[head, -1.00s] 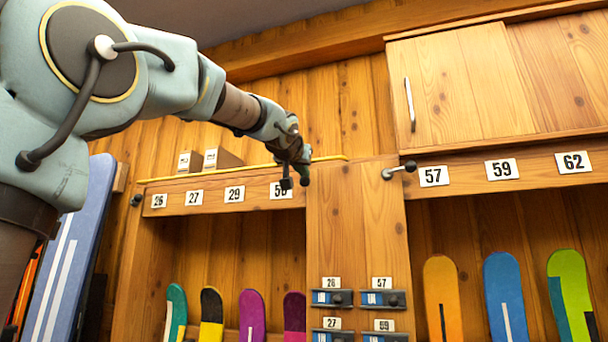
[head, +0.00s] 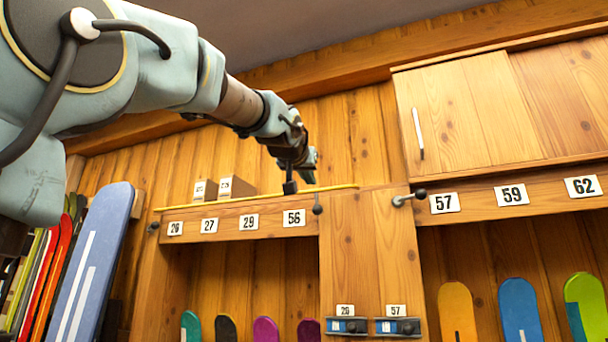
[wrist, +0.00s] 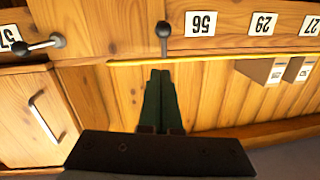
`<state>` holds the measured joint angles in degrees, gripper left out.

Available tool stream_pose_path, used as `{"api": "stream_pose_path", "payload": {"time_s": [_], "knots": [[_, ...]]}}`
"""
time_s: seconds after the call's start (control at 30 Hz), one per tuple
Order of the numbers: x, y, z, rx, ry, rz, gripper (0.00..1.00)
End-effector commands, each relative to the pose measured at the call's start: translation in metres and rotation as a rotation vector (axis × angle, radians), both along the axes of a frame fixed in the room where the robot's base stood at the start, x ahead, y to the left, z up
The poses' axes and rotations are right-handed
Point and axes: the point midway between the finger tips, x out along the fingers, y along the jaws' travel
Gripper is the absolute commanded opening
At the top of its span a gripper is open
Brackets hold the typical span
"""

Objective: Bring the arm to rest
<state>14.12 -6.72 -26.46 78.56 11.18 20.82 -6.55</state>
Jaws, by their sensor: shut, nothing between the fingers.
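My gripper (head: 303,180) is in the head view at the end of my arm, which reaches in from the upper left. It is in front of the plank wall, by the yellow strip (head: 253,198) above the number plates. In the wrist view my gripper (wrist: 160,76) shows as two dark green fingers lying together, with nothing between them. The fingertips point toward the yellow strip and a dark knob (wrist: 163,32). I cannot tell how far the fingers are from the shelf.
Two small boxes (head: 236,187) stand on the ledge. A cabinet (head: 460,112) with a bar handle is at upper right. Several skis or boards stand in the racks below. A tall blue board (head: 92,262) leans at left. A knob (head: 408,198) juts out near plate 57.

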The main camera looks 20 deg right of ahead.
Motion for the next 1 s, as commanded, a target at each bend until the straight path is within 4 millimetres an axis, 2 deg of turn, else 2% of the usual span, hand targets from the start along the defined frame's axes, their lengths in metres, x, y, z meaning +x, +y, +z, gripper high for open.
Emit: {"api": "stream_pose_path", "payload": {"time_s": [0.1, 0.3, 0.67, 0.77, 0.83, 0.97, 1.0], "knots": [[-0.019, 0.013, -0.003, -0.001, -0.001, -0.001, 0.0], [-0.035, 0.024, -0.001, -0.001, -0.001, -0.002, 0.0], [-0.034, 0.027, -0.003, 0.004, 0.007, 0.002, 0.0], [-0.019, 0.032, -0.025, 0.024, 0.043, 0.022, 0.0], [-0.001, 0.039, -0.054, 0.05, 0.094, 0.046, 0.0], [0.036, 0.062, -0.132, 0.114, 0.224, 0.11, 0.0], [0.046, 0.072, -0.159, 0.135, 0.269, 0.131, 0.0]]}}
